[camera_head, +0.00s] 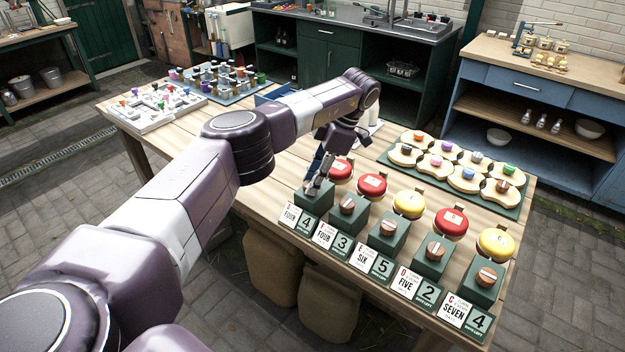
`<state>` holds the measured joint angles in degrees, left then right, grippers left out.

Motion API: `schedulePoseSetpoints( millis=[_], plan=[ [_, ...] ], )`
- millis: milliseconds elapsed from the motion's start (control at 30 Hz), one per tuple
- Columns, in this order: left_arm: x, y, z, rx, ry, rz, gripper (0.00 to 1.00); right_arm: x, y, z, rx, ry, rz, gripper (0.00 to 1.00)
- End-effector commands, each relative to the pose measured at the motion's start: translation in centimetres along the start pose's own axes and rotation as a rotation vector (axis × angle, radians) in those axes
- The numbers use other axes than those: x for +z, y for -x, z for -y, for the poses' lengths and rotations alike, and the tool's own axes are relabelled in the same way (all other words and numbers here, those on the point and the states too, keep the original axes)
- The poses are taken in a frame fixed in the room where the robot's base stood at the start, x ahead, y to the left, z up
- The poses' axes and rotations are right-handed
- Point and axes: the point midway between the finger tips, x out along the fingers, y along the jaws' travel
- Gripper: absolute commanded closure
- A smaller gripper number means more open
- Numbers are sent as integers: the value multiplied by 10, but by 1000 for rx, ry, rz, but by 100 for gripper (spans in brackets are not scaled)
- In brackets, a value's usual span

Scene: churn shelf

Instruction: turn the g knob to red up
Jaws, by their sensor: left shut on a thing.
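Several green blocks with round wooden knobs stand in a row along the table's front edge, each with a card in front. A red-topped round lid (341,169) sits behind this block. My right gripper is not in view.
The neighbouring knob (347,205) stands close on the right, followed by other knobs (388,226). Red and yellow lids (408,205) line up behind them. A green tray (513,208) of wooden pieces lies farther back. The table's left middle (190,150) is clear.

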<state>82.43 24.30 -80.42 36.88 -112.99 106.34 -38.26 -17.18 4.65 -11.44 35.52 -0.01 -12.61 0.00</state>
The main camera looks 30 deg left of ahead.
Motion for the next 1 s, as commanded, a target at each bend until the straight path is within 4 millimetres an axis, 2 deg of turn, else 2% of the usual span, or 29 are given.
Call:
schedulePoseSetpoints(
  millis=[100,133,267,533,633,900,1000],
  plan=[
    [0,1,0,2,2,2,98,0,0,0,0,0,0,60],
    [0,1,0,2,2,2,71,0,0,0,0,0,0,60],
    [0,1,0,2,1,2,57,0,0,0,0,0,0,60],
    [0,1,0,1,0,1,56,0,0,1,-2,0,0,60],
    [0,7,0,2,1,2,56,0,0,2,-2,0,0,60],
    [1,53,0,3,2,3,56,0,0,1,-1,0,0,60],
    [1,63,0,2,2,2,56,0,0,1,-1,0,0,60]
  ],
)
